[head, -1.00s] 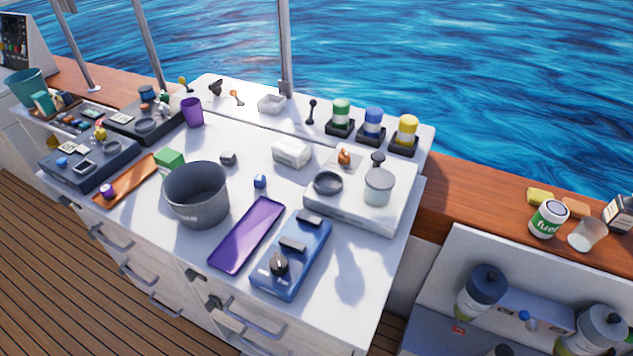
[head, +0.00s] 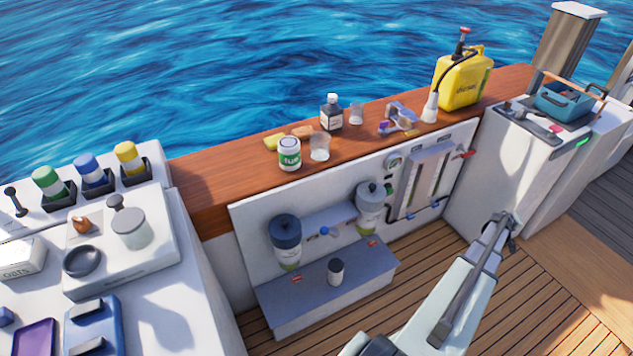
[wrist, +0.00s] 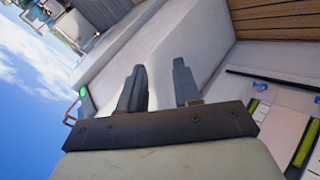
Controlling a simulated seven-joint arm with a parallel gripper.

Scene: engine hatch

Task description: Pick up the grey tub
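The grey tub is not in either current view. The earlier head view showed a wide grey tub on the white counter, left of the purple tray. My gripper shows in the wrist view (wrist: 159,72) with its two dark fingers apart and nothing between them. In the head view my arm reaches up from the bottom right, and its end is near the white cabinet at the right, far from the counter.
The white counter (head: 205,300) is at the left, with a dark ring-shaped dish (head: 82,262) and a lidded jar (head: 131,228). A teal toolbox (head: 565,102) sits on the cabinet (head: 478,150).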

